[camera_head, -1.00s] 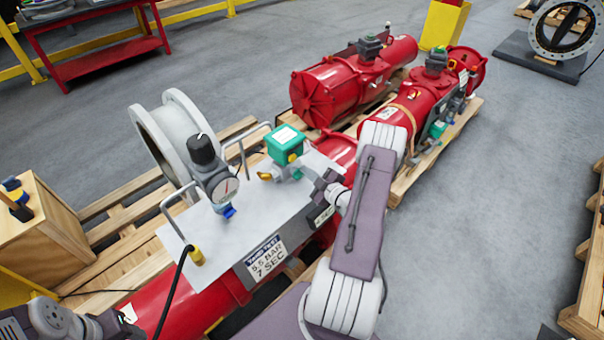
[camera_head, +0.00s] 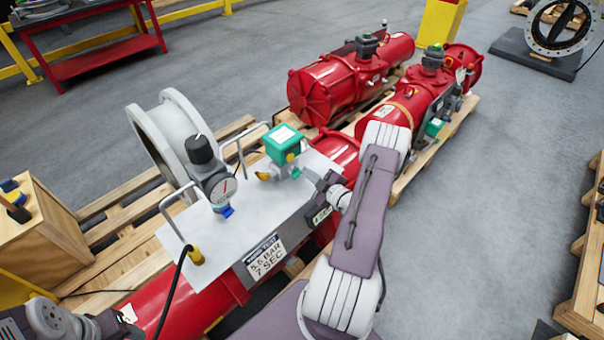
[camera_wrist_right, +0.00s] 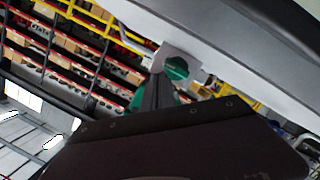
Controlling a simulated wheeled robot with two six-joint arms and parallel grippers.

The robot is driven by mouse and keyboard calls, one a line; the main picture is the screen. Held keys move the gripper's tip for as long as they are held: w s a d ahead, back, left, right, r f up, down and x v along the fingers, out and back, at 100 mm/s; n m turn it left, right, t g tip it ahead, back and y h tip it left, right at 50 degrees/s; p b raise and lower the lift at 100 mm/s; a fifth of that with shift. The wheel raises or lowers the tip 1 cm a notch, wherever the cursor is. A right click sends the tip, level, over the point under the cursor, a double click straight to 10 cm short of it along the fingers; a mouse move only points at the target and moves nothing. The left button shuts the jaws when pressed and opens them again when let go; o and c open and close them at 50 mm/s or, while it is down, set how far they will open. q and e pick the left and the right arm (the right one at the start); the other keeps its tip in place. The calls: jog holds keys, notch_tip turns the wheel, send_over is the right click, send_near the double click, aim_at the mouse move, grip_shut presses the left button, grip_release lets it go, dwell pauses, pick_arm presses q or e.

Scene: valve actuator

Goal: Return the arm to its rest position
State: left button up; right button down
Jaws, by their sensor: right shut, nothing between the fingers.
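My right arm reaches over the red valve actuator (camera_head: 180,302) from the lower right in the head view. Its gripper (camera_head: 315,178) is shut and empty, just right of the green-topped valve (camera_head: 283,145) on the actuator's white plate (camera_head: 215,235). Whether it touches anything there is hard to tell. In the right wrist view, the dark fingers (camera_wrist_right: 158,92) are together, with a green round knob (camera_wrist_right: 176,68) on a pale square just beyond them. A grey piece of my left arm shows at the lower left of the head view; its gripper is not visible.
A pressure gauge with a black knob (camera_head: 201,149) and metal handles stand on the plate. A wooden box (camera_head: 50,235) is at the left. More red actuators (camera_head: 330,90) lie on pallets behind. The floor (camera_head: 490,220) right of my arm is clear.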

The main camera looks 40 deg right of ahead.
jog(key=v, duration=0.7)
jog(key=shift+s+r, duration=0.15)
jog(key=shift+s, duration=0.1)
